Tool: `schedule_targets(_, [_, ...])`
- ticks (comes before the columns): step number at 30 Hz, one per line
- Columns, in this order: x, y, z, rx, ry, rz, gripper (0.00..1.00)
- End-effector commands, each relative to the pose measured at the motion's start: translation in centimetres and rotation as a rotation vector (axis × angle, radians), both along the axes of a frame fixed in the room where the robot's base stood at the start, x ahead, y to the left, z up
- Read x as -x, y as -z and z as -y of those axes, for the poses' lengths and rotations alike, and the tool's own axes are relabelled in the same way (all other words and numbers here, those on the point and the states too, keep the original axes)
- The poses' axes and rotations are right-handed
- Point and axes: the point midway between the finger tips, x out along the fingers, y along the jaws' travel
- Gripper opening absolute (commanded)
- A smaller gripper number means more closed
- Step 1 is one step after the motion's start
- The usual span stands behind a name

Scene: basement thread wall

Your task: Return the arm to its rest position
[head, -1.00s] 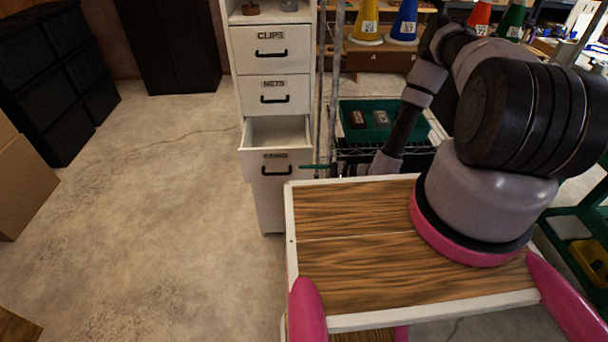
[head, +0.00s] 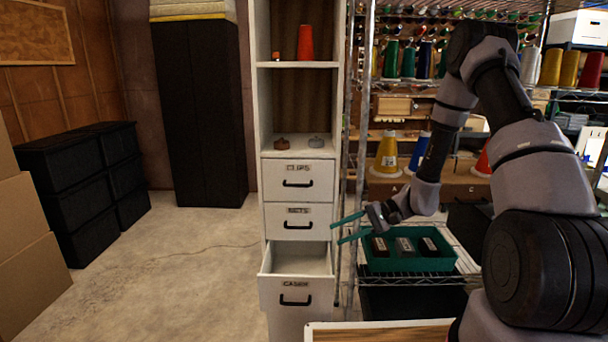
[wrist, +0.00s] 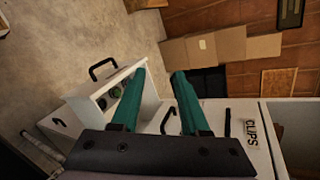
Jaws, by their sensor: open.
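My arm reaches out on the right of the head view. My gripper (head: 338,230) has two green fingers, spread apart with nothing between them. It is in front of the wire rack, just right of the white cabinet (head: 297,150) and about level with the NETS drawer (head: 297,222). In the wrist view the fingers of my gripper (wrist: 160,80) stand apart and empty. The lowest visible drawer (head: 297,282) is pulled open. In the wrist view, small dark greenish items show inside that open drawer (wrist: 130,75), partly hidden by a finger.
A green tray (head: 410,264) with dark labelled boxes sits on the wire rack near my gripper. Yellow and blue cones (head: 386,155) stand behind. Black boxes (head: 85,185) and cardboard boxes (head: 30,255) are at the left. The floor (head: 190,265) between is clear.

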Motion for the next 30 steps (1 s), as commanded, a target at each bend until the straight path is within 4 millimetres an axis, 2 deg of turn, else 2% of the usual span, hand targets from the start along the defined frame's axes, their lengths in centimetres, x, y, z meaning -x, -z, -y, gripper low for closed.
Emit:
schedule_targets(1, [0.1, -2.2, 0.3, 0.039, -0.027, 0.023, 0.45])
schedule_targets(3, [0.6, -4.8, 0.9, 0.093, -0.059, 0.041, 0.45])
schedule_targets(12, [3.7, -15.0, 3.5, 0.356, -0.120, 0.135, 0.45])
schedule_targets(21, [8.3, -23.6, 6.8, 0.622, -0.057, 0.271, 0.45])
schedule_targets(30, [13.6, -30.8, 10.5, 0.835, 0.122, 0.447, 0.45])
